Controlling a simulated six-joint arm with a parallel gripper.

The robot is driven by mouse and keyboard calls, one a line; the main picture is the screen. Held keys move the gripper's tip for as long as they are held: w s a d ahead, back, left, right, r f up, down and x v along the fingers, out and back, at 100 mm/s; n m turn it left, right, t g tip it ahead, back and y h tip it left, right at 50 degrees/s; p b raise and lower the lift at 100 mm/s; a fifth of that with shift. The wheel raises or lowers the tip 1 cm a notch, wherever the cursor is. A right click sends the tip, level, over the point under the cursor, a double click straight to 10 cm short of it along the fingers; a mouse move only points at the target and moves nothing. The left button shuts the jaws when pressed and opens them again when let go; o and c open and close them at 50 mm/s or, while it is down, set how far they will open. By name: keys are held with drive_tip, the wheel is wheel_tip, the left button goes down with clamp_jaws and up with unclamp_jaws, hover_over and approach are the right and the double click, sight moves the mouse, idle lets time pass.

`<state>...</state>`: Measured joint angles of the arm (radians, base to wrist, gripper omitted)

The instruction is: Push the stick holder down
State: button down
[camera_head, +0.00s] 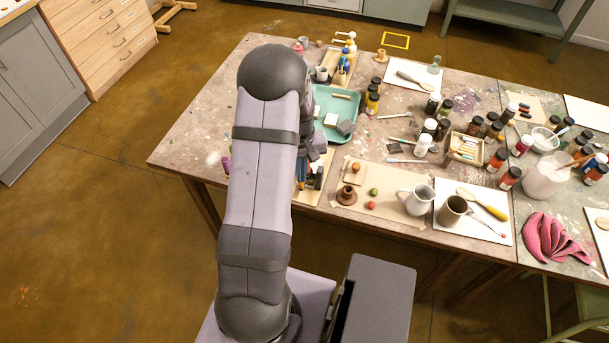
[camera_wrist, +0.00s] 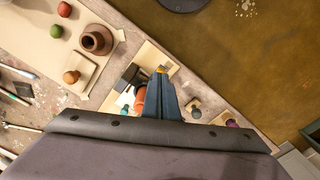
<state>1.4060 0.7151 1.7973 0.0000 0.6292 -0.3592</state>
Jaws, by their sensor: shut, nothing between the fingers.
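A squat brown holder with a round opening and a flared base, probably the stick holder, stands upright on the tan paper (camera_head: 408,213) in the head view (camera_head: 346,195). It also shows at the upper left of the wrist view (camera_wrist: 96,40), with its opening empty. My gripper (camera_wrist: 161,72) has its blue fingers shut and empty. It is to the right of the brown holder in the wrist view and apart from it. The fingers are over a cream board (camera_wrist: 152,56) with small items. In the head view my own arm hides most of the gripper.
A small board with an orange knob (camera_wrist: 71,77) lies close to the brown holder. A green ball (camera_head: 374,192) and a grey pitcher (camera_head: 416,200) stand to its right. A dark block (camera_wrist: 131,77) and an orange-red item (camera_wrist: 140,102) are beside my fingers.

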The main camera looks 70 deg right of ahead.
idle(0.4)
wheel_tip(320, 180, up, 7)
drive_tip(key=p, duration=0.5)
drive_tip(key=shift+p, duration=0.35)
drive_tip(key=shift+f, duration=0.1)
idle(0.4)
